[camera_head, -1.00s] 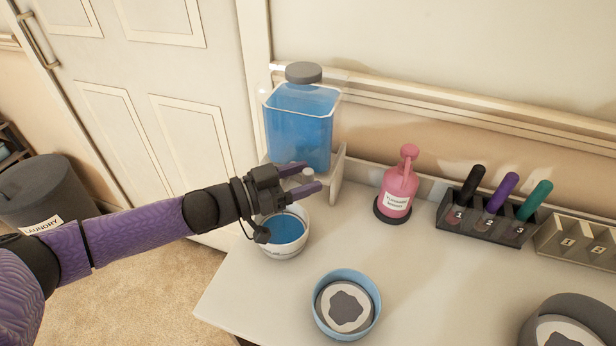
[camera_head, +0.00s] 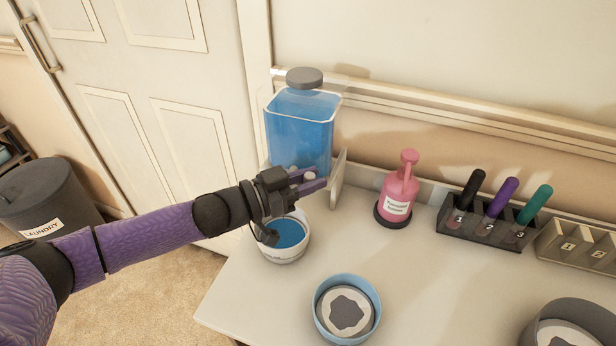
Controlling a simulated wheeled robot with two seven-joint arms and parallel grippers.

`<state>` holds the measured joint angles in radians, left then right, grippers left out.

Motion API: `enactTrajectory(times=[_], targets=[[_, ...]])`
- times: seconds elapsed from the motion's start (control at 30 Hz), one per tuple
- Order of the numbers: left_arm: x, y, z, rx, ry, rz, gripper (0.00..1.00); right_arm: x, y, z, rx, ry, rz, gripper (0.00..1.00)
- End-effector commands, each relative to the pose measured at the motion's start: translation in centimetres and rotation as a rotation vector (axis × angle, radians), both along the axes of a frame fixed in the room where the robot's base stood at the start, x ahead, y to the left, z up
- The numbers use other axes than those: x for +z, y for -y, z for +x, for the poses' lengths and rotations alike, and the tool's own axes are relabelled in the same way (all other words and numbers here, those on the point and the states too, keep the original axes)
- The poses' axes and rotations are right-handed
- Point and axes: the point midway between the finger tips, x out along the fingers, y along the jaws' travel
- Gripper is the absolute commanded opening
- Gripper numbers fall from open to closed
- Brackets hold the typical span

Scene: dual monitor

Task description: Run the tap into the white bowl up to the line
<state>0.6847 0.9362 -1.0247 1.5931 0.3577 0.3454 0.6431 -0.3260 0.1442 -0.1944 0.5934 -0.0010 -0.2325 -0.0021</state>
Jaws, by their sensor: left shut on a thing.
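A clear tank (camera_head: 301,135) of blue liquid with a grey lid stands on a white stand at the back of the table. My left gripper (camera_head: 313,182) is at the tank's lower front, shut on the small pale tap knob (camera_head: 309,177) between its purple fingers. The white bowl (camera_head: 284,250) sits below my gripper and holds blue liquid. My wrist covers part of its rim. I cannot make out the line in the bowl or any stream from the tap. My right gripper is not in view.
A light blue bowl (camera_head: 347,278) with a patterned disc inside stands at the front. A pink pump bottle (camera_head: 398,190) stands right of the tank. A dark rack (camera_head: 484,228) holds three coloured markers. A grey laundry bin (camera_head: 45,199) stands left on the floor.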

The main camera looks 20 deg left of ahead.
Motion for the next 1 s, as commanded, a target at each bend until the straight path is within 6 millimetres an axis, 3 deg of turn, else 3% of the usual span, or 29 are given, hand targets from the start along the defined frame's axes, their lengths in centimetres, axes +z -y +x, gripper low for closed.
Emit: enactTrajectory(times=[0.23,0.4,0.67,0.7,0.83,0.87,1.0], targets=[[0.9,0.4,1.0,0.219,-0.003,-0.011,0.00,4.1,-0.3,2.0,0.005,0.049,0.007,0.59],[0.3,0.3,1.4,0.293,-0.002,-0.003,0.00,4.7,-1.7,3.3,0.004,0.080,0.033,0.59],[0.1,0.2,1.5,0.299,-0.001,-0.002,0.00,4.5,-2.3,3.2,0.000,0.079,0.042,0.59],[0.1,0.2,1.5,0.299,-0.001,-0.002,0.31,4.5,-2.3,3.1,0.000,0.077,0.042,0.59],[0.1,0.2,1.5,0.299,-0.002,-0.001,0.58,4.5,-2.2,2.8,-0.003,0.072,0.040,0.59],[0.1,0.2,1.5,0.298,-0.002,-0.001,0.62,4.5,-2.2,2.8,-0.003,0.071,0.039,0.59],[0.1,0.2,1.5,0.298,-0.003,-0.001,0.62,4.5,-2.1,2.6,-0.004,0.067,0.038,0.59]])
